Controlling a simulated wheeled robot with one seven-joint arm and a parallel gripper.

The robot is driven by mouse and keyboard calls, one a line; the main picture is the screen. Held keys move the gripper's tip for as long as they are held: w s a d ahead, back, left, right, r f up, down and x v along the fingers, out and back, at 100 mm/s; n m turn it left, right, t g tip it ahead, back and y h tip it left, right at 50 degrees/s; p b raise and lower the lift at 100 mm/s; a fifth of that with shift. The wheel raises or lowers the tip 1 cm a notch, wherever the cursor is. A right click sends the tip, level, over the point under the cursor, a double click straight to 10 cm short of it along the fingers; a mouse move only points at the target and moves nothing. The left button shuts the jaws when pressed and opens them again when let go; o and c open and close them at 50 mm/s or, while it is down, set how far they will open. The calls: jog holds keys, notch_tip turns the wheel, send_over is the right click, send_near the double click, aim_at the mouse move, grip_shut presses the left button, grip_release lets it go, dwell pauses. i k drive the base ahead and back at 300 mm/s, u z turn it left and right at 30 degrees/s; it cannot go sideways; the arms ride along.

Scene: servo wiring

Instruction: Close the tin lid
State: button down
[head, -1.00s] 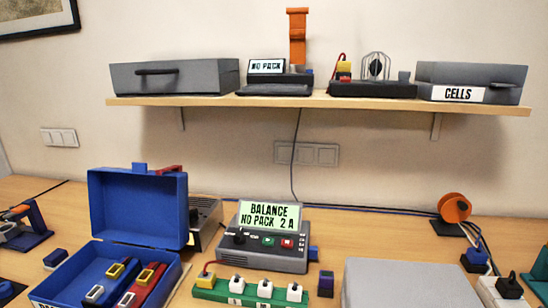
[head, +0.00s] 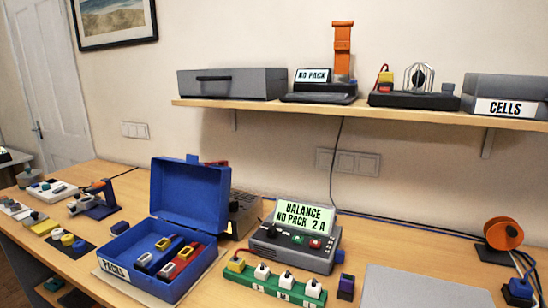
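A blue tin (head: 187,286) labelled PACKS stands on the workbench, left of the middle in the head view. Its blue lid (head: 190,192) is open and stands upright along the tin's back edge. Several packs (head: 175,262), blue and red with yellow or pale end pieces, lie inside the tin. A small blue tab shows on the lid's top edge. My gripper is not in view.
A balance charger (head: 295,246) reading "NO PACK 2 A" stands right of the tin, with a green socket strip (head: 272,288) before it. A grey flat-topped thing (head: 425,288) lies at the lower right. A shelf (head: 350,112) with grey boxes runs above.

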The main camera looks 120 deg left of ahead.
aim_at(190, 194)
jog(key=k, duration=2.15)
jog(key=u, duration=2.8)
jog(key=k, duration=0.5)
